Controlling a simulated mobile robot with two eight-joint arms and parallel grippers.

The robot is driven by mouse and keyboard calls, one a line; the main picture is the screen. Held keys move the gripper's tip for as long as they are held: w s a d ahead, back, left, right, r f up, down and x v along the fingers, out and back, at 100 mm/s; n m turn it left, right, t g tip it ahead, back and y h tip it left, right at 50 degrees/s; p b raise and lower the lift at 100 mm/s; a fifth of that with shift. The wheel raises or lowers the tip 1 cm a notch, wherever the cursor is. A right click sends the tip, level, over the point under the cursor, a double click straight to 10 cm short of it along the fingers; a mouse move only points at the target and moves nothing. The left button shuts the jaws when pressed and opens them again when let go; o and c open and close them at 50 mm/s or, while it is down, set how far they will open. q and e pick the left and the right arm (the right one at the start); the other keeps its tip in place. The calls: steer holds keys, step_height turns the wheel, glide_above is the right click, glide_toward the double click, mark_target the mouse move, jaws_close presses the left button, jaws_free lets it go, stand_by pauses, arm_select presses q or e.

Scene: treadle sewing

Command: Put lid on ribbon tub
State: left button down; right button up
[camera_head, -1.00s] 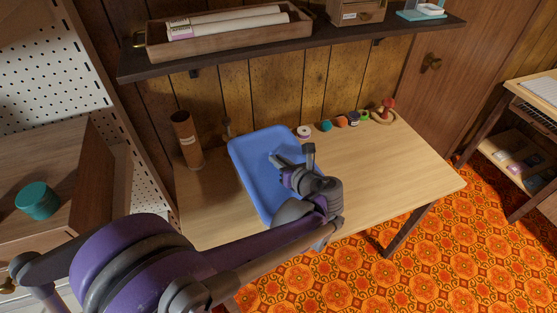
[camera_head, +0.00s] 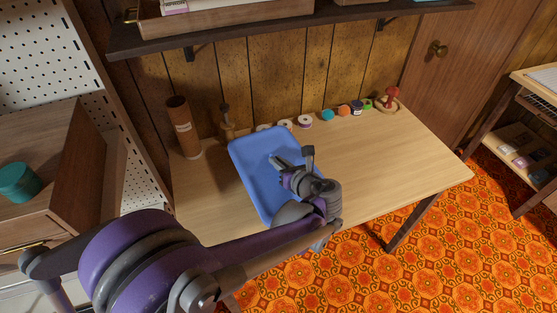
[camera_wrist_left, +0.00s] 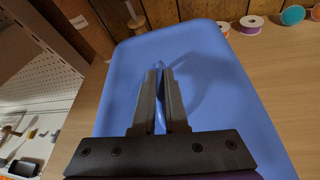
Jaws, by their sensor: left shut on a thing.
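A large flat blue panel with a raised rim, which looks like the lid (camera_head: 257,165), appears over the left part of the wooden table in the head view. It fills the middle of the left wrist view (camera_wrist_left: 215,65). My left gripper (camera_head: 292,160) is over the lid's middle, its fingers (camera_wrist_left: 161,75) shut on a thin upright blue part there, apparently its handle. The lid's near right part is hidden behind my left gripper and arm. I cannot make out the ribbon tub; whether it is beneath the lid cannot be told. My right gripper is not in view.
A brown cylinder (camera_head: 183,127) stands at the table's back left. Spools, such as a white one (camera_head: 304,121), and a pincushion (camera_head: 390,98) line the back edge. The table (camera_head: 385,150) is clear to the right. A shelf (camera_head: 290,30) hangs above; a teal round container (camera_head: 18,183) sits left.

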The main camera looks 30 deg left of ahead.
arm_select(q)
steer(key=shift+f, duration=0.2)
steer(key=c, duration=0.9)
jaws_free()
steer(key=shift+o, duration=0.2)
steer(key=v, duration=1)
steer(key=shift+s+d+r+p, duration=0.25)
steer(key=shift+d+p, duration=0.05)
steer(key=shift+p, duration=0.05)
